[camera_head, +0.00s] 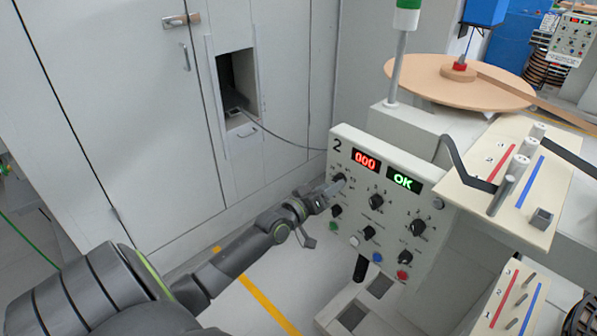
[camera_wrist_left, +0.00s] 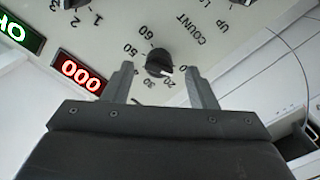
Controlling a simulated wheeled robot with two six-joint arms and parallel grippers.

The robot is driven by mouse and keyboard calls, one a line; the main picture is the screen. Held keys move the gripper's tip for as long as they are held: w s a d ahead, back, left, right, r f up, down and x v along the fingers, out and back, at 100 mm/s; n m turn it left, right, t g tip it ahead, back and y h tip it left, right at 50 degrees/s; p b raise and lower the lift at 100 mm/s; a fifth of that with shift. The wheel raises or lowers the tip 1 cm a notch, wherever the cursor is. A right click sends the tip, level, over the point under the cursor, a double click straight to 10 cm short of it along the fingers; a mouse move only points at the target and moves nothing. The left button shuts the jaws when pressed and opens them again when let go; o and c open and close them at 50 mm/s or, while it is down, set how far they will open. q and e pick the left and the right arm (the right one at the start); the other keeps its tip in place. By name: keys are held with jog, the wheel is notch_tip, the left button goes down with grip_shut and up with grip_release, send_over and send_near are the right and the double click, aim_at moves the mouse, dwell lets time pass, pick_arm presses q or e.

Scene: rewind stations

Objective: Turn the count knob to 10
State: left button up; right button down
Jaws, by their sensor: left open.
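The count knob (camera_wrist_left: 158,62) is a small black dial under the label COUNT on a pale panel, with printed numbers around it. A small pale mark shows on its lower right edge, toward the 20 and 10 side; the exact setting is too small to read. My left gripper (camera_wrist_left: 159,70) is open, with one finger on each side of the knob. I cannot tell whether the fingers touch it. In the head view the left gripper (camera_head: 327,192) is at the panel's upper left, partly covering the knob. My right gripper is not in view.
The control panel (camera_head: 395,178), marked 2, has a red display (camera_head: 365,160) reading 000 and a green display (camera_head: 403,181) reading OK. Several other knobs and coloured buttons sit close by. A white cabinet (camera_head: 120,100) stands left, with clear floor in front.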

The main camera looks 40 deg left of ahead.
pick_arm(q)
jog(key=s+a+p, duration=0.1)
jog(key=s+p, duration=0.1)
jog(key=s, duration=1.3)
jog(key=shift+a, duration=0.1)
jog(key=s+a+f+m+g+y, duration=0.1)
jog(key=s+f+g, duration=0.25)
jog(key=f, duration=0.75)
jog(key=s+a+f+g+y, duration=0.15)
jog(key=s+f, duration=0.35)
jog(key=f, duration=0.5)
jog(key=s+a+f+m+g+y, duration=0.1)
jog(key=s+f+g, duration=0.3)
jog(key=f, duration=0.7)
jog(key=s+d+f+m+g, duration=0.1)
jog(key=s+d+f, duration=0.3)
jog(key=s, duration=0.4)
jog(key=s+d+f+m+g+h, duration=0.1)
jog(key=s+d+f+m+g, duration=0.1)
jog(key=s+d+f+g, duration=0.2)
jog(key=s+d+f+m+g, duration=0.1)
jog(key=s+d+f, duration=0.3)
jog(key=s+f, duration=0.5)
jog(key=s+g, duration=0.1)
jog(key=s, duration=0.1)
jog(key=shift+s+m+g, duration=0.3)
jog(key=shift+s+g, duration=0.05)
jog(key=shift+g, duration=0.05)
jog(key=shift+d, duration=0.1)
